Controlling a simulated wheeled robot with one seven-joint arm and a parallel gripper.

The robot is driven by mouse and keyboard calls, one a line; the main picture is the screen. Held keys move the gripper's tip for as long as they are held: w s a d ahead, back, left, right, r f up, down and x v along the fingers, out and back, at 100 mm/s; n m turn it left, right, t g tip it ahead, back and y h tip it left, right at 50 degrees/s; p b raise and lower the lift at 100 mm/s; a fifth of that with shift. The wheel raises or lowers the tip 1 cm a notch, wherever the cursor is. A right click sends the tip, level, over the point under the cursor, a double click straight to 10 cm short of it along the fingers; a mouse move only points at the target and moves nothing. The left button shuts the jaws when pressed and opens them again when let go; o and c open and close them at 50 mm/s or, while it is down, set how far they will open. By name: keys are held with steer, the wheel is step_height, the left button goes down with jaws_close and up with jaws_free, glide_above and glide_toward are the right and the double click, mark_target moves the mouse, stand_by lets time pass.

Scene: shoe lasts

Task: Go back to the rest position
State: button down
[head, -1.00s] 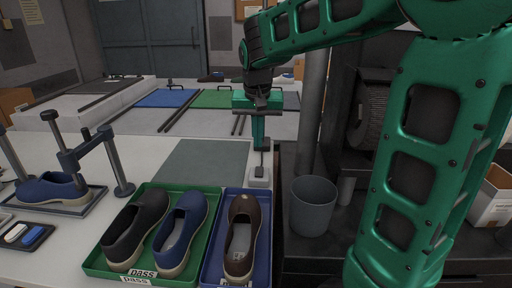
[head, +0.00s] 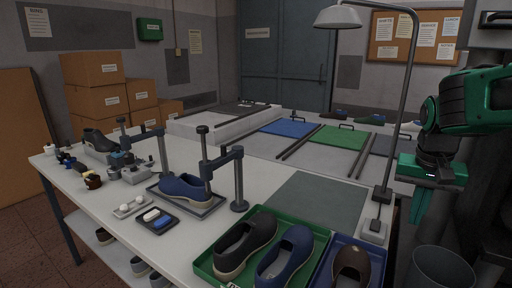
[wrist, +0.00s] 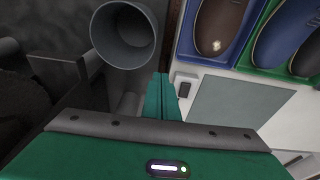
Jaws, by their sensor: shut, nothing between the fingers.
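My gripper (head: 420,205) is at the right of the head view, pointing down, green, to the right of the worktable (head: 255,195) and its lamp. In the wrist view my gripper (wrist: 162,98) has its fingers together with nothing between them. It is above the gap between the table edge and a grey bin (wrist: 123,35). The fingers touch nothing that I can see.
A desk lamp (head: 407,100) stands at the table's right edge, close to my gripper. A green tray (head: 207,262) holds two shoes and a blue tray (head: 327,265) holds a brown one. A clamp stand (head: 238,180) stands over a blue shoe (head: 185,188). A grey mat (head: 318,200) is bare.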

steer(key=s+f+y, duration=0.1)
steer(key=s+f, duration=0.2)
steer(key=s, duration=0.7)
steer(key=s+d+f+g, duration=0.1)
steer(key=s+f, duration=0.3)
steer(key=s, duration=0.6)
steer(key=shift+f+g+y, duration=0.15)
steer(key=shift+g+y, duration=0.15)
steer(key=shift+y, duration=0.1)
steer(key=shift+s+d, duration=0.1)
